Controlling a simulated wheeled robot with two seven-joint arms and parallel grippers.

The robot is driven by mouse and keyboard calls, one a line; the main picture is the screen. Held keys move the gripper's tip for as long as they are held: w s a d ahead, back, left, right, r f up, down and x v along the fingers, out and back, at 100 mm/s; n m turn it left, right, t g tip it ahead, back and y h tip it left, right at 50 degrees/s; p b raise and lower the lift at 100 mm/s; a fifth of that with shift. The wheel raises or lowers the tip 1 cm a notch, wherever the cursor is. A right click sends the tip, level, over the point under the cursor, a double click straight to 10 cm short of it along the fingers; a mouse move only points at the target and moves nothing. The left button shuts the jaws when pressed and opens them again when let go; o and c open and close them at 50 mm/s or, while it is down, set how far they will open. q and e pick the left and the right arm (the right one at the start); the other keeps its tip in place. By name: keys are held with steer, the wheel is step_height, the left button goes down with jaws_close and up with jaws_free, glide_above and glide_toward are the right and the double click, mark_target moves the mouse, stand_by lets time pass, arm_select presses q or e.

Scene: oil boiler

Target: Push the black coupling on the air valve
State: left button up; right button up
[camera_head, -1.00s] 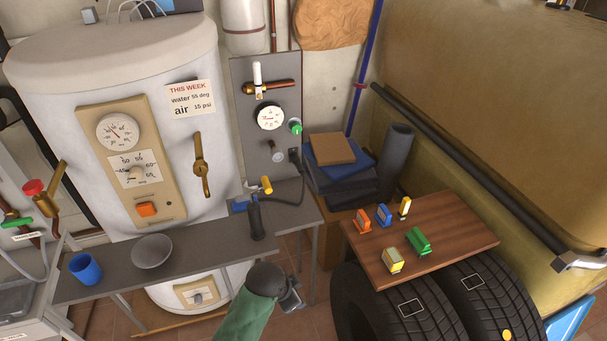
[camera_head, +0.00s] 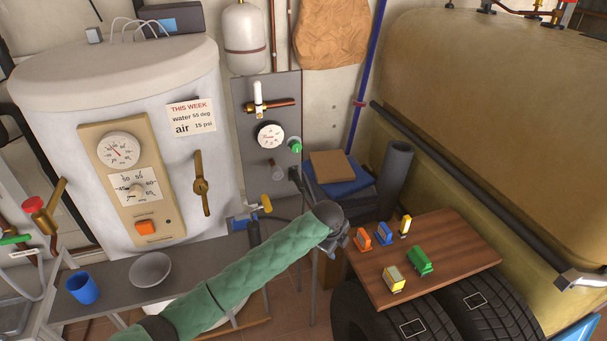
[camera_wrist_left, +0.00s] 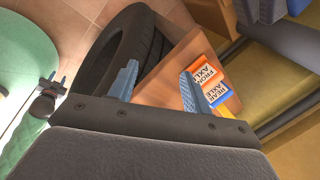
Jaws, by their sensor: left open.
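The grey panel (camera_head: 262,105) carries a round gauge (camera_head: 271,135), a green knob (camera_head: 296,145) and a grey round fitting (camera_head: 277,171). A small black piece (camera_head: 294,174) sits at the panel's lower right edge, with a black hose near it; it looks like the coupling, but is too small to be sure. My left gripper (camera_head: 340,240) is below and right of the panel, beside the wooden board, apart from the black piece. In the left wrist view its fingers (camera_wrist_left: 158,82) are spread and empty.
The wooden board (camera_head: 450,240) holds several toy-like blocks above tyres (camera_head: 380,310). Stacked boxes (camera_head: 345,177) and a dark roll (camera_head: 396,170) stand behind.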

arm_select(q)
steer(key=w+a+r+m+y, duration=0.1)
steer(key=w+a+r+m, duration=0.1)
steer(key=w, duration=0.4)
steer(key=w+a+r+m+y, duration=0.1)
steer(key=w+r+m, duration=0.1)
steer(key=w, duration=0.4)
steer(key=m+t+y, duration=0.1)
steer(key=m+y, duration=0.1)
steer(key=m, duration=0.1)
glide_toward(301, 185)
steer(key=f, duration=0.2)
steer(key=shift+w+p+x, duration=0.15)
steer(key=shift+p+x, duration=0.6)
steer(key=shift+x, duration=1.1)
steer(key=shift+w+p+x, duration=0.15)
steer(key=shift+p+x, duration=0.55)
steer(key=shift+x, duration=1.15)
arm_select(e)
steer(key=shift+s+d+f, duration=0.4)
steer(key=shift+s+f, duration=0.15)
steer(key=shift+f, duration=0.15)
steer(key=shift+s+d+f, duration=0.4)
steer(key=shift+s+f, duration=0.2)
steer(key=shift+f, duration=0.15)
steer(key=shift+s+d+f, duration=0.4)
steer(key=shift+s+f, duration=0.15)
steer(key=shift+f, duration=0.15)
